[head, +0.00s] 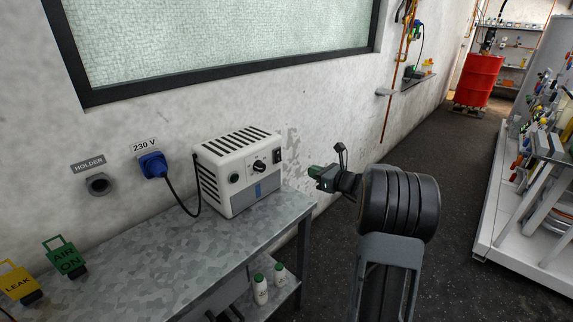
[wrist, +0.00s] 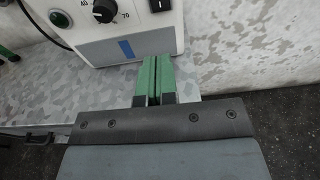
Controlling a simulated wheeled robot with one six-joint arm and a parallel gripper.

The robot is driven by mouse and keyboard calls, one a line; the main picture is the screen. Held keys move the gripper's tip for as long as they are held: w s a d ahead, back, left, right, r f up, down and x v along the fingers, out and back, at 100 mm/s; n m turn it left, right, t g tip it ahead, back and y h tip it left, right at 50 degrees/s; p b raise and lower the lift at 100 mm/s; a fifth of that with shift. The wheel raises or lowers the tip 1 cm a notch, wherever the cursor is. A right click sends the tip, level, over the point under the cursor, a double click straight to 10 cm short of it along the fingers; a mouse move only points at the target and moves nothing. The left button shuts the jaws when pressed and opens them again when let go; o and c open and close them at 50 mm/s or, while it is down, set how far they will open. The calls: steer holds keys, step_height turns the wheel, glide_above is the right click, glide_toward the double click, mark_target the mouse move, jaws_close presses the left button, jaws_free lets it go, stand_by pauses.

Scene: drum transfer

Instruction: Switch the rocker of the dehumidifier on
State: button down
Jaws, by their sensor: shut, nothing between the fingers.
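The dehumidifier (head: 238,170) is a cream box with a slotted top, standing on the grey metal bench. Its front carries a green lamp (head: 234,178), a black dial (head: 259,166) and a dark rocker (head: 277,156) at the right. In the wrist view the rocker (wrist: 160,5) is cut by the top edge, with a white mark showing; its position is hard to tell. My gripper (head: 314,172) has green fingers, shut and empty, to the right of the dehumidifier. In the wrist view the fingers (wrist: 153,80) point toward the front below the rocker, apart from it.
The bench (head: 140,247) has bare room left of the dehumidifier. A blue plug (head: 153,165) with a black cable sits in the wall. White bottles (head: 261,289) stand on the lower shelf. Green and yellow tags (head: 65,258) are at far left. A red drum (head: 478,80) stands far back.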

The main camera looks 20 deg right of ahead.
mark_target(279, 161)
steer(key=p+x, duration=0.1)
steer(key=x, duration=1.3)
steer(key=shift+a, duration=0.1)
